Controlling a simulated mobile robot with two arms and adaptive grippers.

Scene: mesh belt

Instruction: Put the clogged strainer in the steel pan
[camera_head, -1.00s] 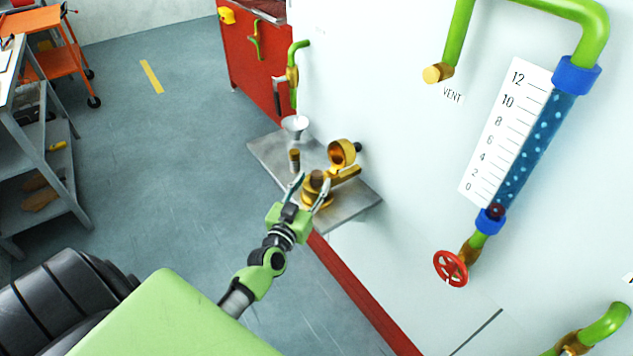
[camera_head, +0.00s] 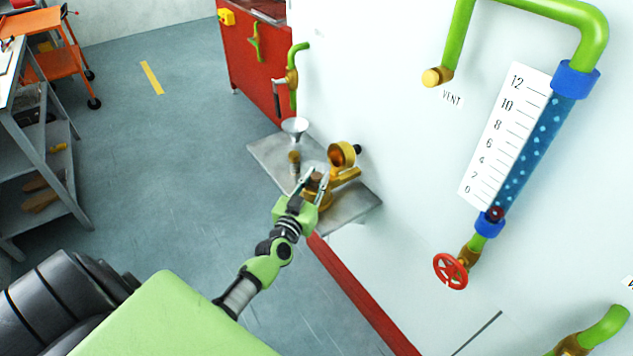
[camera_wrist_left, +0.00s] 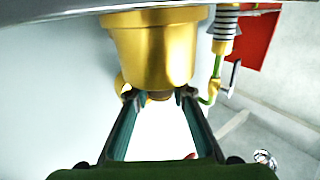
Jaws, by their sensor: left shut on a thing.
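My left gripper (camera_head: 316,180) is shut on a small brown cylinder, apparently the clogged strainer (camera_head: 315,182), at the top of a gold housing (camera_head: 326,200) on a steel shelf. In the left wrist view the fingertips (camera_wrist_left: 160,94) flank the brown piece (camera_wrist_left: 158,96), right against the gold housing (camera_wrist_left: 152,52). The strainer looks still seated in the housing; how deep it goes is hidden. A shiny steel bowl (camera_head: 295,125), seemingly the steel pan, is at the shelf's far end. My right gripper is not in view.
The steel shelf (camera_head: 355,208) juts from the white wall. An open gold cap (camera_head: 342,153) stands right of the housing, and a small banded cylinder (camera_head: 294,160) stands between housing and bowl. A green pipe with a valve (camera_head: 292,77) rises behind the bowl.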

